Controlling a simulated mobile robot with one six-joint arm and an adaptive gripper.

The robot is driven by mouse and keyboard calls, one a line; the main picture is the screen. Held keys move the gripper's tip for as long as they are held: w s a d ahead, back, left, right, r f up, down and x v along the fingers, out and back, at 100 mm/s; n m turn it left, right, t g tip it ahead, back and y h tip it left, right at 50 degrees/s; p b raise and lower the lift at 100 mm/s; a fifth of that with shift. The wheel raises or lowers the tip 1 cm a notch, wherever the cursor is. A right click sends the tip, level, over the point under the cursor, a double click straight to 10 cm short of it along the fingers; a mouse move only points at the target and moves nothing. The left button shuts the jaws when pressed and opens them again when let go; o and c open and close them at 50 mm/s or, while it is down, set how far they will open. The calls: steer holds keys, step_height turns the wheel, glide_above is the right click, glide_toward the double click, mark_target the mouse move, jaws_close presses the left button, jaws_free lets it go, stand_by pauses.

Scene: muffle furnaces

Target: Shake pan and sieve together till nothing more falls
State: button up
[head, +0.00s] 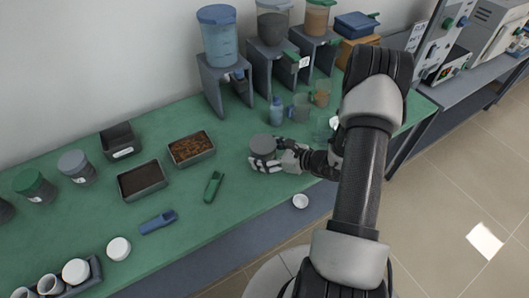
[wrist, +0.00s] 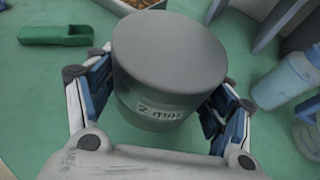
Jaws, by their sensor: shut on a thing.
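The sieve and pan form one grey cylinder (head: 262,146) with a flat grey top, in the middle of the green bench in the head view. In the wrist view the sieve (wrist: 168,50) fills the centre and carries a white label reading "2 mm". The pan beneath cannot be told apart from it. My gripper (wrist: 160,105) is shut on the cylinder, one finger on each side. It also shows in the head view (head: 268,164), low over or at the bench. Whether the cylinder touches the bench is unclear. Its inside is hidden by the top.
A green scoop (head: 214,186) lies left of my gripper, with a tray of brown pieces (head: 207,158) and a dark-filled tray (head: 161,191) beyond. A blue bottle (head: 277,111) and beakers (head: 301,108) stand close behind. Dispensers on stands (head: 212,92) line the back.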

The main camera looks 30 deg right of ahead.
steer(key=shift+d, duration=0.15)
steer(key=shift+d, duration=0.55)
steer(key=shift+a, duration=1.3)
steer(key=d, duration=0.2)
steer(key=shift+d+b, duration=0.3)
steer(key=shift+b, duration=0.05)
steer(key=a, duration=0.2)
steer(key=shift+a, duration=0.35)
steer(key=shift+d, duration=1.4)
steer(key=shift+a, duration=0.1)
